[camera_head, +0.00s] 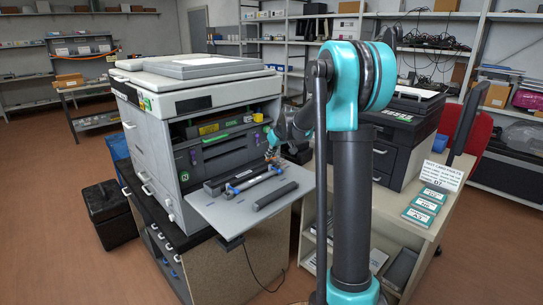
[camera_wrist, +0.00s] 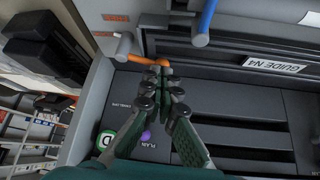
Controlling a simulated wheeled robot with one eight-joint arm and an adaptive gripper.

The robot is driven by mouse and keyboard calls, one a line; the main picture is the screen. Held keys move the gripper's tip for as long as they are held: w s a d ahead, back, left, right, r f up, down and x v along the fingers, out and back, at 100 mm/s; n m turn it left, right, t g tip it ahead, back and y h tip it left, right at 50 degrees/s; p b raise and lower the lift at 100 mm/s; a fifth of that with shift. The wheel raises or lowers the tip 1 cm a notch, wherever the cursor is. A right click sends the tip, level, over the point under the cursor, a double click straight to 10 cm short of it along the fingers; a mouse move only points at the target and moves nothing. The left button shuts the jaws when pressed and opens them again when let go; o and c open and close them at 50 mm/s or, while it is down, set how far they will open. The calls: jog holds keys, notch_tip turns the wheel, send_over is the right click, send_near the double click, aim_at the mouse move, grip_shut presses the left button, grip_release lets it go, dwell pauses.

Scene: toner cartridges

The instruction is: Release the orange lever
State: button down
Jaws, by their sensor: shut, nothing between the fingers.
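The orange lever (camera_wrist: 143,60) shows in the wrist view as a short orange bar with a pale rounded end. It sits at the edge of the dark printer panel. My gripper (camera_wrist: 158,73) is shut, its fingertips together right at the orange bar's right part; I cannot tell whether they touch it. The fingertips partly hide the bar. In the head view my gripper (camera_head: 273,155) is at the right side of the open printer (camera_head: 140,133), and the lever cannot be made out clearly.
A blue lever (camera_wrist: 207,18) lies to the right of the orange one, near a "GUIDE N4" label (camera_wrist: 274,64). A second printer (camera_head: 402,137) stands on the right.

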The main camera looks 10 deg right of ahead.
jog(key=w+m+h, duration=0.1)
jog(key=m, duration=0.1)
jog(key=a+m+h, duration=0.1)
jog(key=m, duration=0.1)
jog(key=shift+w+t+h, duration=0.3)
jog(key=shift+w+t, duration=0.05)
jog(key=shift+t, duration=0.05)
jog(key=m, duration=0.1)
jog(key=w+m+h, duration=0.1)
jog(key=shift+m, duration=0.3)
jog(key=shift+w, duration=0.6)
jog(key=shift+s+d, duration=0.1)
jog(key=shift+d, duration=0.05)
jog(key=shift+s+d, duration=0.3)
jog(key=shift+d, duration=0.3)
jog(key=a+v, duration=0.1)
jog(key=v, duration=1.3)
jog(key=shift+w, duration=0.1)
